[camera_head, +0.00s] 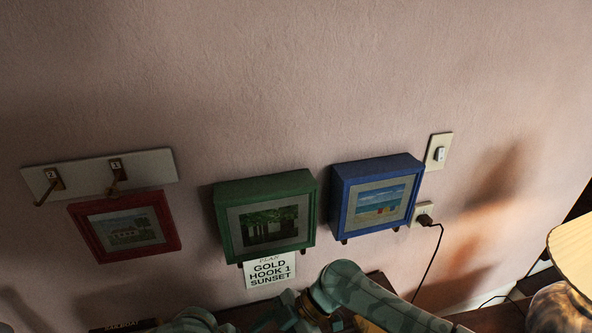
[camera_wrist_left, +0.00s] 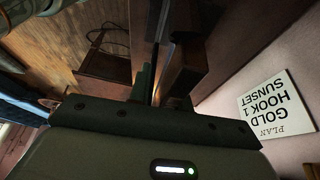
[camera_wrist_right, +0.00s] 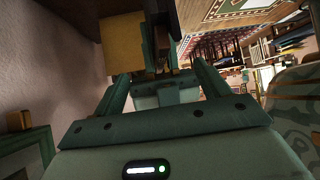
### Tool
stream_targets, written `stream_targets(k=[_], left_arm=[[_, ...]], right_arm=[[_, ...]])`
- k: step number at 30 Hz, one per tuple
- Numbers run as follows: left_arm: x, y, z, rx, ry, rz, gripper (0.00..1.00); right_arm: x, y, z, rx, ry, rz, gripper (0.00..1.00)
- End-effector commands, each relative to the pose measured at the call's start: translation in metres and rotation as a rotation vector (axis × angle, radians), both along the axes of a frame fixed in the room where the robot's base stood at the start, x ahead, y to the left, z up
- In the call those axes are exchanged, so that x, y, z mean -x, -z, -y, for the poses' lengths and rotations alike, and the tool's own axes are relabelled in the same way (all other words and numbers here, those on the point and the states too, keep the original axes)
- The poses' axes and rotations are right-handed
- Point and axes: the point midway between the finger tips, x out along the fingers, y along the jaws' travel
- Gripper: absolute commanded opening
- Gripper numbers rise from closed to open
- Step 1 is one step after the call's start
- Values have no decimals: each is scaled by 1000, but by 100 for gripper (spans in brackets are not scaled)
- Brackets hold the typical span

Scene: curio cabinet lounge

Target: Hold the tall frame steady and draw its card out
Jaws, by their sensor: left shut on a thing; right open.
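My left gripper (camera_wrist_left: 155,85) is shut on the edge of a dark brown upright piece (camera_wrist_left: 188,65) that looks like the side of the tall frame. In the right wrist view the dark upright piece (camera_wrist_right: 162,15) stands ahead, with a tan-gold flat panel (camera_wrist_right: 120,43) at its left; I cannot tell whether that panel is the card. My right gripper (camera_wrist_right: 163,80) is open and empty, its fingers spread on either side of my left gripper in the picture. The head view hardly shows the tall frame, so its card cannot be made out there.
Green (camera_head: 265,182), blue (camera_head: 376,170) and red (camera_head: 95,252) framed pictures are on the wall. A sign reading "PLAN GOLD HOOK 1 SUNSET" (camera_head: 271,271) is below the green one. A numbered hook rail (camera_head: 85,177) is at left, a lamp (camera_head: 575,260) at right.

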Motion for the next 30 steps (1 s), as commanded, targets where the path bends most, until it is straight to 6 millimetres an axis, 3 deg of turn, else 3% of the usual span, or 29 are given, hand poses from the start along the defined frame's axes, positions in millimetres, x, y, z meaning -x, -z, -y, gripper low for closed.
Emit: stream_targets(k=[6, 12, 20, 23, 30], left_arm=[[0, 2, -2, -7, 0, -1, 0], [0, 2, -2, -6, 0, -1, 0], [0, 1, -2, -5, 0, 0, 0], [0, 1, -2, -5, 0, 0, 0], [0, 1, -2, -4, 0, 0, 0]], right_arm=[[-16, -30, 36, 2, 2, 1, 75], [-22, -43, 51, 0, 0, 0, 75], [-23, -45, 53, -1, -1, -1, 75], [-22, -43, 51, 0, -2, -2, 54], [-16, -30, 35, 0, 0, -2, 54]])
